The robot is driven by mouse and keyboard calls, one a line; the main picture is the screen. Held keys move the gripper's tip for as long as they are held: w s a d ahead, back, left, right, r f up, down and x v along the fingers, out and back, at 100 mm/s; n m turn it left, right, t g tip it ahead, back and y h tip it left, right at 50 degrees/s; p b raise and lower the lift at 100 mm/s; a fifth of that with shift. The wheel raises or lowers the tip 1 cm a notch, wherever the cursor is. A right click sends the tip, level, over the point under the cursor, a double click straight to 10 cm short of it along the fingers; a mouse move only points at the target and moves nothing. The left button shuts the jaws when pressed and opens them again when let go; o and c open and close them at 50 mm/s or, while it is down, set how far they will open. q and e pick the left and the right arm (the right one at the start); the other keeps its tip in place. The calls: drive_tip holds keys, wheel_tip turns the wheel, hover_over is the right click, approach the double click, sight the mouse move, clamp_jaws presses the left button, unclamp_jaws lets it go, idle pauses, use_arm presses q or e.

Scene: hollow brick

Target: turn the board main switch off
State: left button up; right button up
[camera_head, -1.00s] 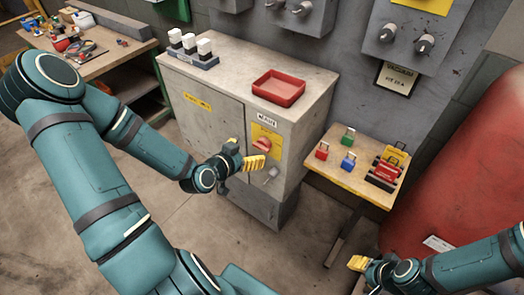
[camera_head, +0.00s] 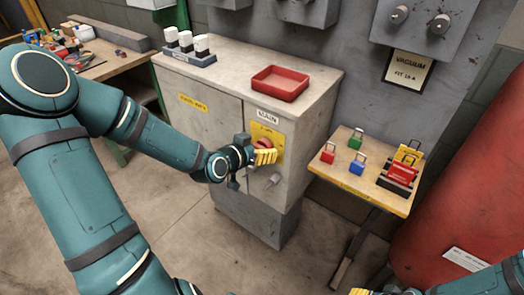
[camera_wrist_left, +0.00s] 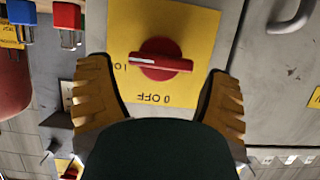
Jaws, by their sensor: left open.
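The main switch is a red rotary knob (camera_head: 263,144) on a yellow plate on the grey cabinet's right door, under a "MAIN" label. In the left wrist view the knob (camera_wrist_left: 160,60) lies with its white mark at the left end, beside the partly hidden "I O…" lettering. The "0 OFF" lettering (camera_wrist_left: 152,99) is upside down below it. My left gripper (camera_head: 264,157) is open in front of the plate, its fingers either side of the knob's lower side in the wrist view, not closed on it. My right gripper (camera_head: 372,291) is barely in view at the bottom edge.
The grey cabinet (camera_head: 225,75) carries a red tray (camera_head: 281,83) and a rack of white-topped items (camera_head: 188,50). A door handle (camera_head: 273,181) sits below the switch. A small table (camera_head: 344,176) with padlocks and a red tank (camera_head: 475,170) stand right.

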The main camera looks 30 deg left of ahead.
use_arm(q)
drive_tip(key=shift+x, duration=1.1)
drive_tip(key=shift+r, duration=0.1)
drive_tip(key=c, duration=0.9)
drive_tip(key=shift+c, duration=0.2)
